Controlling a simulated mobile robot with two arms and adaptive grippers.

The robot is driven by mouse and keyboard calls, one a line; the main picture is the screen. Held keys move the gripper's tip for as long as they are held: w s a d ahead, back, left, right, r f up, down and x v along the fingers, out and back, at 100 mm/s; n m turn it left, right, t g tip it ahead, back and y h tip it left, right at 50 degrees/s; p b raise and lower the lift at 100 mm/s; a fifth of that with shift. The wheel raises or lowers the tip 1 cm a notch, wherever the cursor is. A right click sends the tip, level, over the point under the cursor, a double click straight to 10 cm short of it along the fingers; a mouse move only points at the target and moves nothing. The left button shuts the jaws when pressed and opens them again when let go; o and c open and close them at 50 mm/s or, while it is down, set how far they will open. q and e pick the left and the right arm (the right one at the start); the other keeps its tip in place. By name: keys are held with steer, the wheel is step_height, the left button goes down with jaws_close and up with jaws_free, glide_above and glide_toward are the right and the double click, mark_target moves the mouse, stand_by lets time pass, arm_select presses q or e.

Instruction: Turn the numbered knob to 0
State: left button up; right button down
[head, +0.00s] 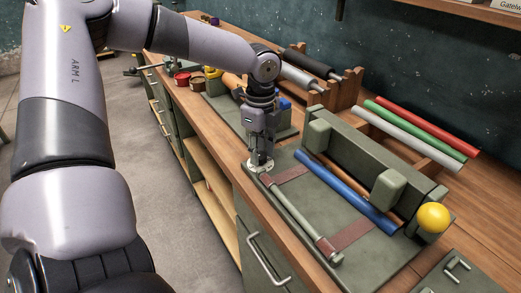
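I cannot make out a numbered knob or any digits in the head view. My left gripper (259,163) points down at the far left corner of a green panel (353,251), by the end of a pale grey bar (296,217). Its fingertips are small and partly merge with the bar's end fitting, so I cannot tell whether they are open or touching anything. My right gripper is not in view.
A blue rod (345,192) lies on the panel beside a green block frame (358,158) with a yellow ball (432,217) at its near end. Red, green and white rods lie behind. A drawer handle (267,262) sticks out in front. Floor at left is clear.

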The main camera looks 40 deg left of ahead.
arm_select(q)
jaws_close()
steer(key=shift+r, duration=0.1)
